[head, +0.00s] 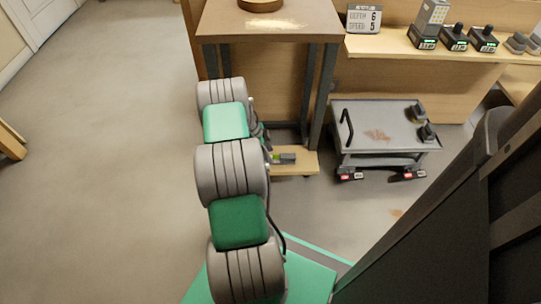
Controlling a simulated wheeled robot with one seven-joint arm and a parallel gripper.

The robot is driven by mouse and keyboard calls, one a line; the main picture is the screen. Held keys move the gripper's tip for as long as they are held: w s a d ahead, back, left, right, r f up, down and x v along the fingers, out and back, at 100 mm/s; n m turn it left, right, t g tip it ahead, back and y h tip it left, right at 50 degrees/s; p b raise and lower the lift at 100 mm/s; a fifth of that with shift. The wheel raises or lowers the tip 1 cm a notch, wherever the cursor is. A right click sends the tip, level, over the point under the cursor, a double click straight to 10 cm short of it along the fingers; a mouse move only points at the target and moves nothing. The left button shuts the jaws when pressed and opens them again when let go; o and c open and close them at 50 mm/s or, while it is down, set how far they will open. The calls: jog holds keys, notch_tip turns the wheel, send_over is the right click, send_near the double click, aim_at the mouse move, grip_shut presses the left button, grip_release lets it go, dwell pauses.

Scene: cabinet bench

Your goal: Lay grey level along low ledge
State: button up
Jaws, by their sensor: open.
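The low ledge (302,168) is a pale wooden board near the floor, under the tall wooden table. A small dark grey piece with a bright green spot, seemingly the grey level (288,158), shows on or just above the ledge. Its left end is hidden behind my arm, and I cannot tell whether it touches the board. My gripper (268,149) is at the left end of this piece, mostly hidden by my arm links. Its jaws are open, but their fingertips are hard to make out.
The wooden table (268,24) with dark legs stands over the ledge. A grey cart (378,130) stands to the right, with dark items on it. A shelf (420,46) behind holds a sign (364,18) and several dark devices. The floor at left (110,150) is clear.

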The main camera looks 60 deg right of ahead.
jog(key=w+a+r+n+p, duration=0.1)
jog(key=w+a+r+n, duration=0.1)
jog(key=w+a+r, duration=0.3)
jog(key=w+r+n+t+p, duration=0.1)
jog(key=w+r, duration=0.1)
jog(key=r, duration=0.4)
jog(key=w+a+r+n+p, duration=0.1)
jog(key=w+a+r+n, duration=0.1)
jog(key=w+a+r, duration=0.3)
jog(key=w+a+r+n+t, duration=0.2)
jog(key=w+a+r+n, duration=0.3)
jog(key=a+r+n, duration=0.45)
jog(key=s+a+r+n+t, duration=0.1)
jog(key=a+r+n, duration=0.25)
jog(key=a, duration=0.55)
jog(key=s+a+r+n+t, duration=0.1)
jog(key=a+r+n, duration=0.25)
jog(key=a, duration=0.55)
jog(key=s+a+n+t+y, duration=0.1)
jog(key=s+a+n+y, duration=0.1)
jog(key=s+a+n, duration=0.6)
jog(key=a+n, duration=0.1)
jog(key=a, duration=0.3)
jog(key=shift+r, duration=0.35)
